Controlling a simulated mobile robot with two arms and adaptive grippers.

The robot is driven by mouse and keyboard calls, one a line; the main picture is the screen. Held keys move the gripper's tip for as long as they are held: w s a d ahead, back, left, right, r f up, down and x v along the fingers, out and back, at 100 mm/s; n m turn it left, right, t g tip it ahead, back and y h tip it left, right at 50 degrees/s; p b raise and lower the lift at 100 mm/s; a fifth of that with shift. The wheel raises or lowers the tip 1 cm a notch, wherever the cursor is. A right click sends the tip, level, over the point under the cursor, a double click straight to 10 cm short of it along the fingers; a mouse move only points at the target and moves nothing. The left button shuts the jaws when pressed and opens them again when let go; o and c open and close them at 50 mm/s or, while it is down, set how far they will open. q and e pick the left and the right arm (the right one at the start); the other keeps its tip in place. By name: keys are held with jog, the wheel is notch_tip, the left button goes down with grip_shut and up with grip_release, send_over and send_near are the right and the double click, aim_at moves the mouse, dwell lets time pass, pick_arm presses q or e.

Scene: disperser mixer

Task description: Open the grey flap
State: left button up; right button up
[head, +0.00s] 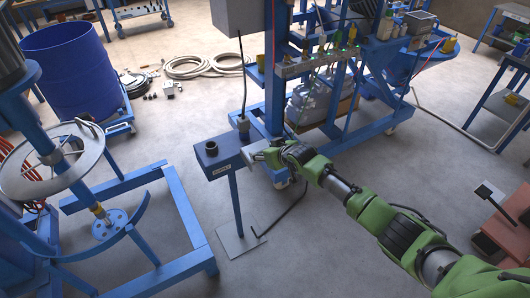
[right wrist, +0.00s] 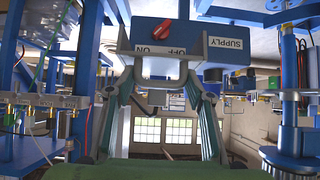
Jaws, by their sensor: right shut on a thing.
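My right gripper (head: 258,154) is at the right side of the small blue supply box (head: 222,155), which stands on a post. In the right wrist view, which is upside down, my right gripper (right wrist: 160,68) has one finger on each side of a pale grey part, which I take for the grey flap (right wrist: 160,52). It is shut on this part, against the blue box with the OFF/ON lettering and a red switch (right wrist: 159,43). In the head view the gripper hides the flap, so its angle cannot be told. My left gripper is not in view.
The box post stands on a floor plate (head: 240,240). A black bent rod or cable (head: 284,212) lies to its right. A blue frame (head: 185,215) and a mixer with a round guard stand at the left. A blue machine frame (head: 340,140) stands behind my arm.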

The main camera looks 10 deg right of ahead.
jog(key=shift+w+r, duration=0.2)
jog(key=shift+r, duration=0.1)
jog(key=o, duration=1.2)
jog(key=shift+o, duration=0.5)
jog(key=shift+f, duration=0.15)
jog(key=shift+w+a+f, duration=0.1)
jog(key=shift+w+f, duration=0.1)
jog(key=shift+f, duration=0.1)
jog(key=shift+s+r, duration=0.25)
jog(key=shift+s, duration=0.25)
jog(key=v, duration=1.1)
jog(key=shift+w+r, duration=0.1)
jog(key=shift+w, duration=0.05)
